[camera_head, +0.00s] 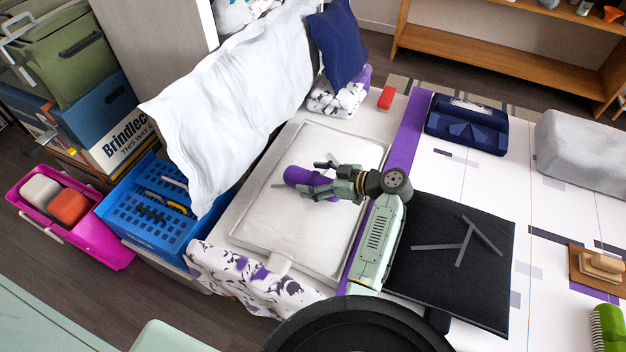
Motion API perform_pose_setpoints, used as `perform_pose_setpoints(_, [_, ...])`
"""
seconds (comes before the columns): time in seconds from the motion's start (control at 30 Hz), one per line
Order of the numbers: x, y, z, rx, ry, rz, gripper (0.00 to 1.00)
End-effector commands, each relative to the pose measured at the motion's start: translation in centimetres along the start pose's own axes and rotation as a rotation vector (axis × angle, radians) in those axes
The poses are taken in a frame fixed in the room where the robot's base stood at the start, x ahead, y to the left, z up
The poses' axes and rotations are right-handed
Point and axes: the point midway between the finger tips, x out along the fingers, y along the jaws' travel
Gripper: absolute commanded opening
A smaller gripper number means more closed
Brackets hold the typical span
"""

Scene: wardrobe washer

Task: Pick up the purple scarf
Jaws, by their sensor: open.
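The purple scarf (297,175) is a small bunched purple bundle. It lies on the white padded cushion (262,215) near the middle of the view. My gripper (316,178) is open at the scarf's right side, pointing left. Its two dark fingers are spread, one toward the far side and one toward the near side, with part of the purple cloth showing between them. The gripper hides the scarf's right end. I cannot tell whether the fingers touch the cloth.
A white sheet (245,90) and dark blue pillow (338,45) rise behind the cushion. A blue basket (150,235) and pink bin (108,255) stand left. A black pad (470,225) lies right, a red block (386,97) and folded navy item (466,128) beyond.

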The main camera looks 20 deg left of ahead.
Motion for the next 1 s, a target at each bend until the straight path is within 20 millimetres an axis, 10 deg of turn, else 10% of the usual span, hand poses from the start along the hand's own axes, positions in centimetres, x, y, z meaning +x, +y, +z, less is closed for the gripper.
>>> perform_pose_setpoints(0.23, [0.22, 0.01, 0.03, -0.001, 0.0, 0.001, 0.73])
perform_pose_setpoints(1.0, [0.19, 0.02, 0.01, -0.001, 0.0, 0.001, 0.22])
